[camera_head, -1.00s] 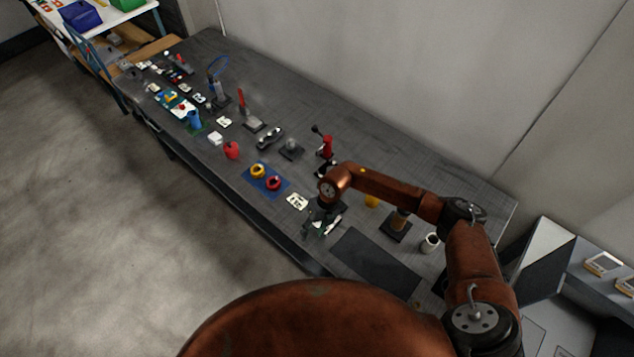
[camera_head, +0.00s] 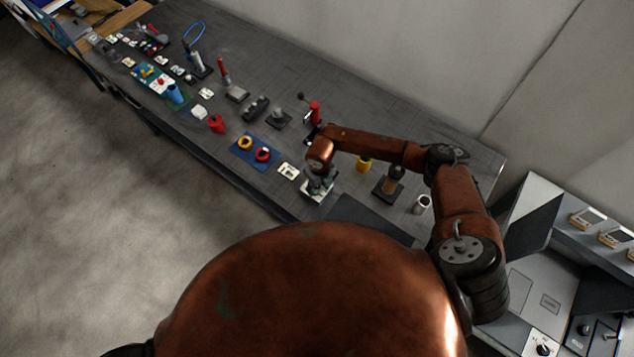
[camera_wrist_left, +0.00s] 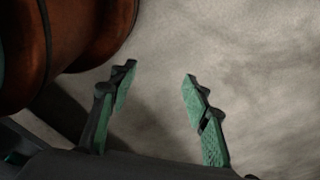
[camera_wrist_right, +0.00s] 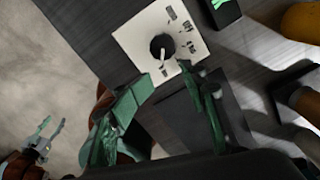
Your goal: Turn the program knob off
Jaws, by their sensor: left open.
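In the right wrist view the pointer runs roughly up and down. My right gripper (camera_wrist_right: 168,76) is open, its green-padded fingertips just short of the knob and apart from it. In the head view my right gripper (camera_head: 318,184) is over the white plate (camera_head: 312,195) and hides the knob. My left gripper (camera_wrist_left: 158,78) is open and empty above the floor. It also shows in the right wrist view (camera_wrist_right: 48,134).
A dark mat (camera_head: 365,215) lies in front. A blue mat (camera_head: 240,155) with rings is left. Another black knob (camera_head: 543,349) shows on a cabinet.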

